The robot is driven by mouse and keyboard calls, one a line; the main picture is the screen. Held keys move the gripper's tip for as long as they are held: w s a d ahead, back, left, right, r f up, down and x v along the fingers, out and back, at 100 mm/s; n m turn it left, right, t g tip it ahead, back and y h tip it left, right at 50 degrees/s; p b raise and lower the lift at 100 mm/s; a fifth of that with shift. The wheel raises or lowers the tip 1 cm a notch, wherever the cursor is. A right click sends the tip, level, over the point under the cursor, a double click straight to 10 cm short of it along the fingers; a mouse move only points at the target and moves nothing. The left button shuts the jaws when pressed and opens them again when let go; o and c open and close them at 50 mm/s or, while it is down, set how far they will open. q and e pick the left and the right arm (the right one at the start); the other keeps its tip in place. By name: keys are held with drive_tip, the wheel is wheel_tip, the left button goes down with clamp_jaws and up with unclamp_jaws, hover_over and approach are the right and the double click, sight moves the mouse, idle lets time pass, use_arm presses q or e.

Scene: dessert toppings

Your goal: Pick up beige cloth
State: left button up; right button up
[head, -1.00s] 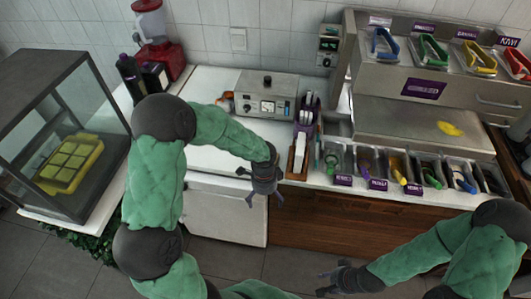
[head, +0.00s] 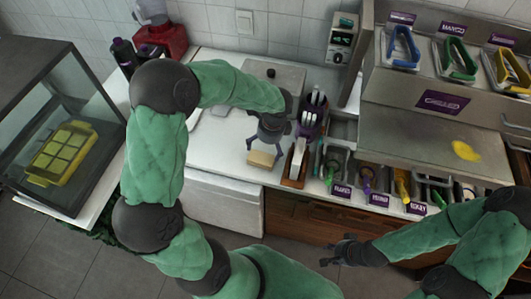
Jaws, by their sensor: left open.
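A small beige cloth (head: 262,159) lies folded on the white counter, near its front edge. My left gripper (head: 264,149) is open and points down right above the cloth, with its fingers apart at the cloth's far side. I cannot tell whether the fingers touch it. My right gripper (head: 328,253) is in front of the counter, low and away from the cloth. Its fingers look spread and empty.
A purple-and-white dispenser (head: 312,110) and a wooden holder (head: 296,160) stand close to the right of the cloth. Topping tubs with coloured utensils (head: 367,182) follow further right. A yellow spill (head: 466,150) lies on the steel surface. The counter left of the cloth (head: 215,150) is clear.

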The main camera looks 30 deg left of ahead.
use_arm(q)
drive_tip(key=b, duration=0.1)
hover_over(261, 160)
drive_tip(key=d, duration=0.1)
wheel_tip(261, 160, down, 5)
drive_tip(key=shift+d+r, duration=0.1)
drive_tip(key=shift+r, duration=0.1)
drive_tip(key=shift+a+f+b, duration=0.2)
drive_tip(key=shift+f+b, duration=0.05)
drive_tip(key=shift+f, duration=0.65)
drive_tip(key=shift+a+f+b, duration=0.2)
drive_tip(key=shift+f, duration=0.65)
drive_tip(key=shift+a+f+b, duration=0.2)
drive_tip(key=shift+f+b, duration=0.05)
drive_tip(key=shift+f, duration=0.65)
drive_tip(key=c, duration=0.9)
